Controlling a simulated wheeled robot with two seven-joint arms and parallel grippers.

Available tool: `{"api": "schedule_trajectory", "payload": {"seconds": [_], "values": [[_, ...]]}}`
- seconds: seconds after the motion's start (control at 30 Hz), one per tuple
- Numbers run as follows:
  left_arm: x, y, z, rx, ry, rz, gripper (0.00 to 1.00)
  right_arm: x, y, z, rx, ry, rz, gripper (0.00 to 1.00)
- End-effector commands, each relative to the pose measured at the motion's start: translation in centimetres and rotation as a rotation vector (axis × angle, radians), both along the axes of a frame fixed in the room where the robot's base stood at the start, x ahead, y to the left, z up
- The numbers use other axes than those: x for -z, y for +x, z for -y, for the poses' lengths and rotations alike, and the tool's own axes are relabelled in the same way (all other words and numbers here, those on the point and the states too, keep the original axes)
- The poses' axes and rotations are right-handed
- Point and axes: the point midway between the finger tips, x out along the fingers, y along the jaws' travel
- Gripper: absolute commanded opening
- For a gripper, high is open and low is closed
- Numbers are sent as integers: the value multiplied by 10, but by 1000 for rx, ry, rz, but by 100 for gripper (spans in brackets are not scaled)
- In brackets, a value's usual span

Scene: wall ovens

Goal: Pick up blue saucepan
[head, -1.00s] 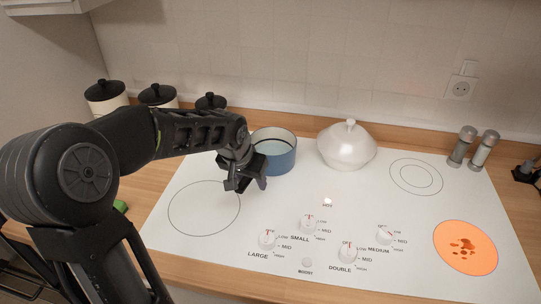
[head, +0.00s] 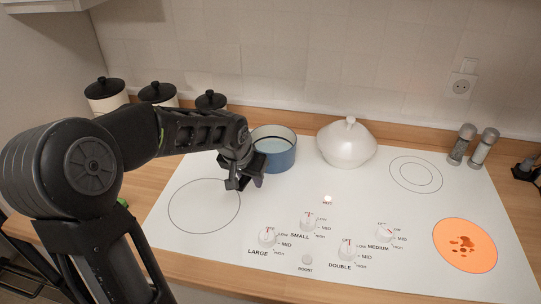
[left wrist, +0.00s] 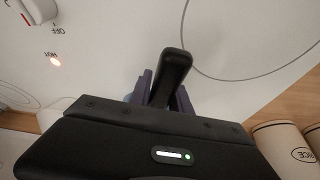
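The blue saucepan (head: 279,160) stands upright on the white cooktop, toward its back left, with pale contents or a pale inside showing. My left gripper (head: 241,184) is at the saucepan's front left side, low over the cooktop. In the left wrist view its two fingers (left wrist: 163,98) lie close on both sides of the black handle (left wrist: 174,70) and appear shut on it. The gripper body hides most of the pan in that view. In the head view the gripper hides the handle. My right gripper is not in view.
A white lidded pot (head: 346,146) stands right of the saucepan. Black-lidded canisters (head: 106,98) stand at the back left. Two shakers (head: 473,147) are at the back right. The front right burner (head: 465,245) glows orange. Knobs (head: 309,221) line the front; the front left burner is clear.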

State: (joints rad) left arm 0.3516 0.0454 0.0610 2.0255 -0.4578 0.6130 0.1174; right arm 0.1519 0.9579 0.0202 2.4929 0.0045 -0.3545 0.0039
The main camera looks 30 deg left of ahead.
Motion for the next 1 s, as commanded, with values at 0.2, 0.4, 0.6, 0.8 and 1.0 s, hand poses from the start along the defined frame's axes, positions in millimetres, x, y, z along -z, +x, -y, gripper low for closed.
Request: {"api": "schedule_trajectory", "payload": {"seconds": [0.2, 0.4, 0.6, 0.8, 1.0], "values": [[0, 0, 0, 0, 0, 0, 5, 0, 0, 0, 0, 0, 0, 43], [0, 0, 0, 0, 0, 0, 0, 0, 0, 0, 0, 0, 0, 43], [0, 0, 0, 0, 0, 0, 0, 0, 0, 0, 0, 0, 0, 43], [0, 0, 0, 0, 0, 0, 0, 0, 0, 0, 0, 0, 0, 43], [0, 0, 0, -1, 0, 0, 0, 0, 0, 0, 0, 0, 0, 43]]}}
